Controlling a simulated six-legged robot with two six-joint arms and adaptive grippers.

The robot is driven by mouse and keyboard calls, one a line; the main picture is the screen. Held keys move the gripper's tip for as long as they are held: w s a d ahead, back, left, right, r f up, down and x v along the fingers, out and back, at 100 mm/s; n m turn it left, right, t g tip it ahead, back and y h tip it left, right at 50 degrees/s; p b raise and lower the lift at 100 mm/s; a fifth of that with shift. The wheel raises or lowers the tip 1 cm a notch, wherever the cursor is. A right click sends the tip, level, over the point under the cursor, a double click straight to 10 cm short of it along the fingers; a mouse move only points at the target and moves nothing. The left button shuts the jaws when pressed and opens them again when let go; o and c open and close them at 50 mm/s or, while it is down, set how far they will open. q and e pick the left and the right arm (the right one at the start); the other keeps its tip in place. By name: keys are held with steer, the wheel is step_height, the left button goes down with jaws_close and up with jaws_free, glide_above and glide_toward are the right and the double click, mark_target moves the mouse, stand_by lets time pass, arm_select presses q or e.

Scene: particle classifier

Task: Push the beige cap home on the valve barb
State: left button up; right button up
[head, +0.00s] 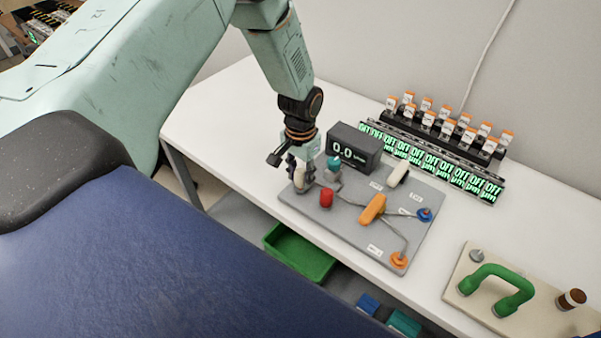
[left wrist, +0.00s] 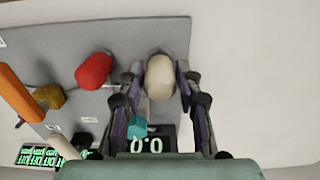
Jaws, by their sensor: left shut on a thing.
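The beige cap (head: 300,178) is at the left corner of the grey valve panel (head: 340,222). My left gripper (head: 299,172) points down over it and is shut on it. In the left wrist view the beige cap (left wrist: 159,77) sits between the two fingers of my left gripper (left wrist: 162,82), near the panel's edge. A barb under the cap is hidden, so I cannot tell how far down the cap sits. My right gripper is not in view.
Close by on the panel are a red cap (head: 326,198), a teal part (head: 333,164) and an orange handle (head: 373,209). A display reading 0.0 (head: 354,150) stands behind. A green bin (head: 299,254) is below the table edge; a board with a green handle (head: 497,285) is at right.

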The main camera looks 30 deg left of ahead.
mark_target(300, 171)
arm_select(q)
steer(key=shift+f+b, duration=0.5)
steer(key=shift+f, duration=0.35)
steer(key=o, duration=1.1)
steer(key=shift+o, duration=0.2)
steer(key=shift+r, duration=0.1)
step_height(300, 171, up, 12)
steer(key=shift+f, duration=0.1)
